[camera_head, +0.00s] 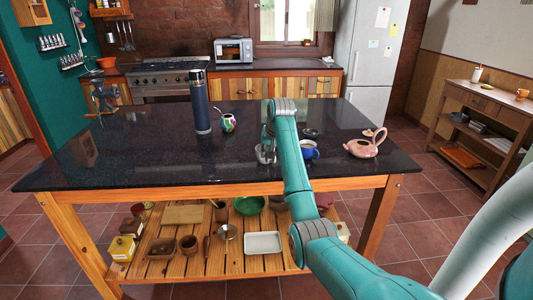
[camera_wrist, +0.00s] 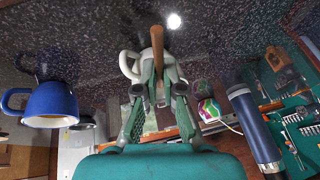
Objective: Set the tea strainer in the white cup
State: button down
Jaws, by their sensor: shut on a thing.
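My gripper (camera_wrist: 152,84) is shut on the wooden handle of the tea strainer (camera_wrist: 157,44), which stands out beyond the fingertips in the wrist view. The strainer's bowl cannot be made out. A white curved piece, seemingly the white cup (camera_wrist: 129,64), shows right beside the handle and partly behind the fingers. I cannot tell whether strainer and cup touch. In the head view my gripper (camera_head: 266,152) is low over the dark tabletop, left of the blue cup; my arm covers much of this spot, and the white cup is not clear there.
The blue cup (camera_head: 309,151) stands close to my arm, with a small dark dish (camera_head: 311,133) behind it. A pink teapot (camera_head: 366,146) is further right. The tabletop's left front (camera_head: 130,165) is clear.

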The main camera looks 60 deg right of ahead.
jog(key=c, duration=1.2)
grip_release()
jog(key=v, duration=0.7)
jog(key=shift+s+a+r, duration=0.1)
jog(key=shift+r, duration=0.1)
